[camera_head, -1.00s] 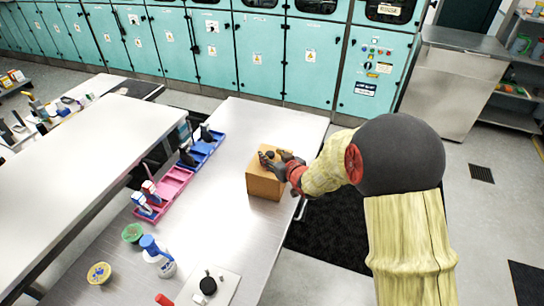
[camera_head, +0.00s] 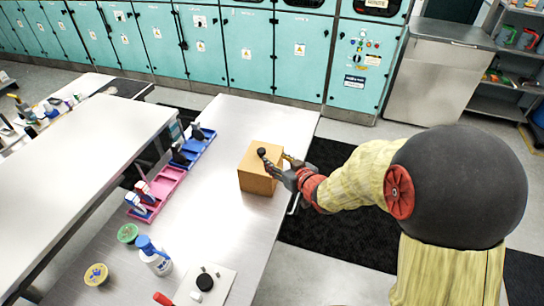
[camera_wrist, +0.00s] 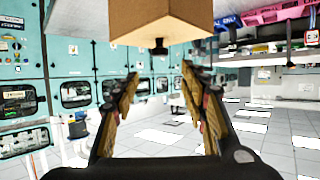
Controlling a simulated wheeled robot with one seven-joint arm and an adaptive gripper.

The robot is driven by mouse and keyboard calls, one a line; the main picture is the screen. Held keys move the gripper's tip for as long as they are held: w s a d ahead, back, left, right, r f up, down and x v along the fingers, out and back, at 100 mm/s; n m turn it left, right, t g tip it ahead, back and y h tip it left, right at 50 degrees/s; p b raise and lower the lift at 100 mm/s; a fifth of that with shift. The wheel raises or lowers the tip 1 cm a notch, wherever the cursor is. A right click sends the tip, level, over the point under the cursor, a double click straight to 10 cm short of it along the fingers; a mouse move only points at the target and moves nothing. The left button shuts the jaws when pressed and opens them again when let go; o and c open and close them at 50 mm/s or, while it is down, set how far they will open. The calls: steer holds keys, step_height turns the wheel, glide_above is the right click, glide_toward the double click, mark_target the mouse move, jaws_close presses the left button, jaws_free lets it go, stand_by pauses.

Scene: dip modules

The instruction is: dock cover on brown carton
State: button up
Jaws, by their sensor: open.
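The brown carton (camera_head: 257,181) stands on the metal table near its right edge. A black knob (camera_head: 262,152) sticks up from its top and looks like the cover's handle. I cannot tell the cover's edge from the carton. In the wrist view, which looks inverted, the carton (camera_wrist: 165,22) is at the top and the knob (camera_wrist: 158,48) points down from it. My gripper (camera_head: 279,167) is at the carton's top right in the head view. Its fingers (camera_wrist: 160,75) are spread and empty, with the knob beyond the tips and apart from them.
Pink and blue bins (camera_head: 166,183) line the table's left edge. A white bottle with a blue top (camera_head: 154,257), a green tub (camera_head: 128,233) and a plate with a black disc (camera_head: 204,282) sit at the front. The tabletop behind the carton is clear.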

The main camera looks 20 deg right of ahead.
steer(key=s+d+r+m+g+h, duration=0.2)
steer(key=s+d+r+g+h, duration=0.15)
steer(key=s+r, duration=0.6)
steer(key=s+a+r+g, duration=0.2)
steer(key=s, duration=0.8)
steer(key=s+a+r+g, duration=0.2)
steer(key=s+a, duration=0.1)
steer(key=s, duration=0.8)
steer(key=shift+a+r+y, duration=0.15)
steer(key=shift+a+y, duration=0.15)
steer(key=shift+y, duration=0.05)
steer(key=shift+s, duration=0.1)
step_height(320, 180, down, 5)
steer(key=b, duration=0.5)
steer(key=shift+r, duration=0.15)
steer(key=shift+c, duration=0.8)
